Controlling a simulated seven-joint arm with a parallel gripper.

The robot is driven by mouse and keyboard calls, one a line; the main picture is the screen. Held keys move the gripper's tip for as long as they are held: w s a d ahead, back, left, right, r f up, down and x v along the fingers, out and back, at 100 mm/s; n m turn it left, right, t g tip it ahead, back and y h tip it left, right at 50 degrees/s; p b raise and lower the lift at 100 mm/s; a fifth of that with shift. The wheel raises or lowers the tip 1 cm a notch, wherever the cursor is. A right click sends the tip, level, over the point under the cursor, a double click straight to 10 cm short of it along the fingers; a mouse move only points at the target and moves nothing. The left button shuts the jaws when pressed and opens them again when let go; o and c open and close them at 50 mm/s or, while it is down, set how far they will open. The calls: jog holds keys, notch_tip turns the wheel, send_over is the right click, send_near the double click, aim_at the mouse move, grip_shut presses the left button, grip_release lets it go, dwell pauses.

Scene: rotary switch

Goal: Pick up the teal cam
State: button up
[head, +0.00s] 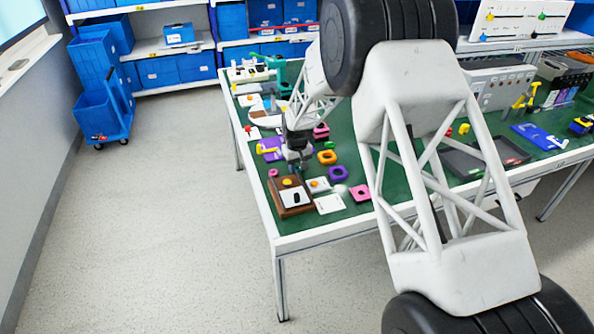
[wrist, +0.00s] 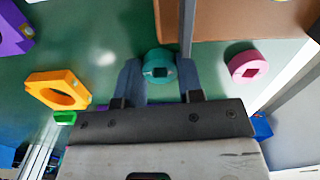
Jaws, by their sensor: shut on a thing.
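The teal cam (wrist: 161,69) is a round disc with a dark square hole. It sits between the two fingers of my gripper (wrist: 161,80) in the wrist view, and the fingers are shut on it. In the head view my gripper (head: 297,166) points down over the left part of the green table, just behind the brown wooden tray. The cam cannot be made out clearly in the head view. I cannot tell whether it is lifted off the table.
A brown tray (wrist: 222,24) lies just beyond the cam. A pink round cam (wrist: 248,66) is to the right, and an orange square ring (wrist: 56,91) to the left. A purple part (wrist: 12,30) is further left. The green table (head: 345,160) is crowded with small parts around my gripper.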

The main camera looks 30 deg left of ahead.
jog(key=shift+r, duration=0.15)
notch_tip(320, 180, up, 10)
dwell(0.9)
dwell(0.5)
send_over(287, 182)
jog(key=shift+r, duration=0.15)
dwell(0.3)
jog(key=shift+f, duration=0.2)
jog(key=shift+f, duration=2.7)
jog(key=shift+f, duration=0.6)
dwell(0.4)
